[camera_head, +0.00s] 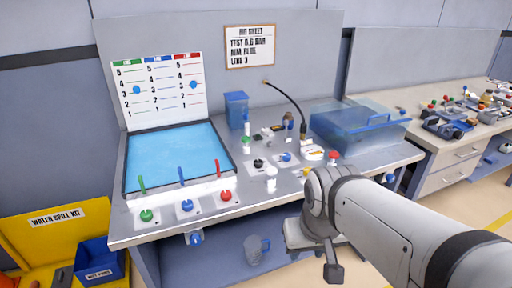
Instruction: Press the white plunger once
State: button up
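A small white upright piece with a rounded top (271,179), which looks like the white plunger, stands near the front edge of the grey bench (165,232), right of the red knob (225,196). Whether it is up or pressed in is too small to tell. My gripper (333,271) hangs in front of the bench at lower right, below and to the right of the white piece and apart from it. Its fingers do not show clearly, so I cannot tell if it is open or shut.
Green (147,215) and blue (187,206) knobs line the front edge. A blue-surfaced basin (175,158) lies behind them. A black curved spout (290,100), a red button (333,155) and a clear blue box (350,128) stand to the right. A yellow bin (40,228) is at lower left.

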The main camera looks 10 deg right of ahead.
aim_at(271, 171)
jog(key=u, duration=0.05)
jog(key=i, duration=1)
jog(key=z, duration=0.05)
